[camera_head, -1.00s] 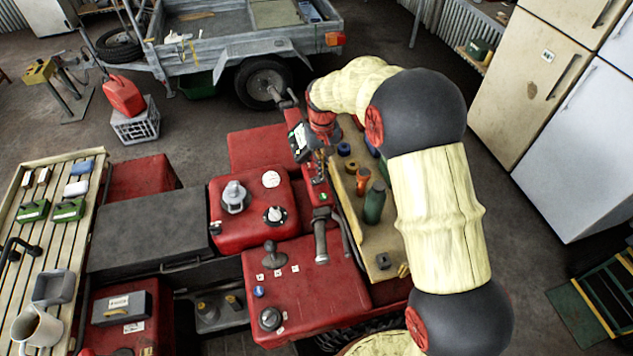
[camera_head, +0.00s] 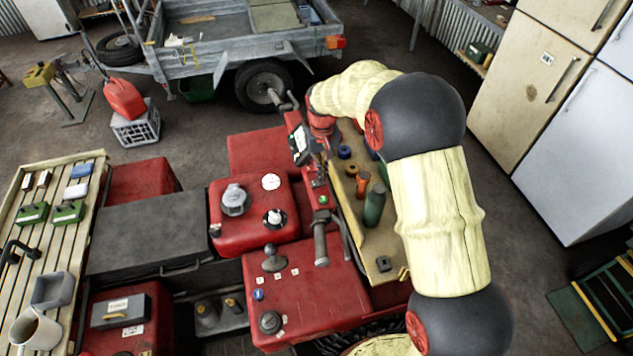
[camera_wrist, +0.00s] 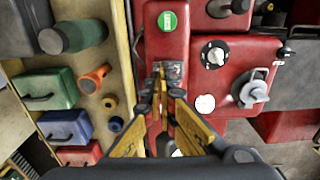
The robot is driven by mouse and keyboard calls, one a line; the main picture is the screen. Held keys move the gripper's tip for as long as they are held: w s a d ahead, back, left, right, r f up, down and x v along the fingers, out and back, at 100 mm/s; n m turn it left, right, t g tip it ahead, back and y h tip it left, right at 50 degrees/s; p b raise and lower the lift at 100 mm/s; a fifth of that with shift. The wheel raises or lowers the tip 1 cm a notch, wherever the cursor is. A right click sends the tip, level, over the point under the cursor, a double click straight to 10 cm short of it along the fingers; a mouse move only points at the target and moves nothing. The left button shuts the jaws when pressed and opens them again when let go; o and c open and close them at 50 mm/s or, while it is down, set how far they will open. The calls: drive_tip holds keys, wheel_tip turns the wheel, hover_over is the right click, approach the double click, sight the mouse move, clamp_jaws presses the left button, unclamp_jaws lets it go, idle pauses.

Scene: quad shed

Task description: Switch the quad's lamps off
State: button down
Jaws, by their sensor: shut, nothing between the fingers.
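The red quad (camera_head: 300,300) stands in the middle of the head view. Its narrow red handlebar panel carries a round green button (camera_head: 323,200), which shows at the top of the wrist view (camera_wrist: 169,20). A small dark switch plate (camera_wrist: 174,70) sits below the button in the wrist view, partly behind my fingers. My gripper (camera_wrist: 161,72) is shut and empty, its yellow fingers pointing at this plate. I cannot tell whether the tips touch it. In the head view my gripper is small and partly hidden at the panel. The lamps themselves cannot be made out.
A rack board (camera_head: 385,235) with bottles and rolls lies right of the panel. A black handlebar grip (camera_head: 320,243) sticks out close below the button. The fuel cap (camera_head: 234,199) and a dial (camera_head: 274,218) stand on the red tank. A slatted bench (camera_head: 75,240) is at left.

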drive_tip(key=shift+f+b, duration=0.6)
drive_tip(key=shift+f, duration=0.55)
idle(0.9)
drive_tip(key=shift+r, duration=0.15)
drive_tip(key=shift+r+p, duration=1.8)
drive_tip(key=shift+r, duration=1.65)
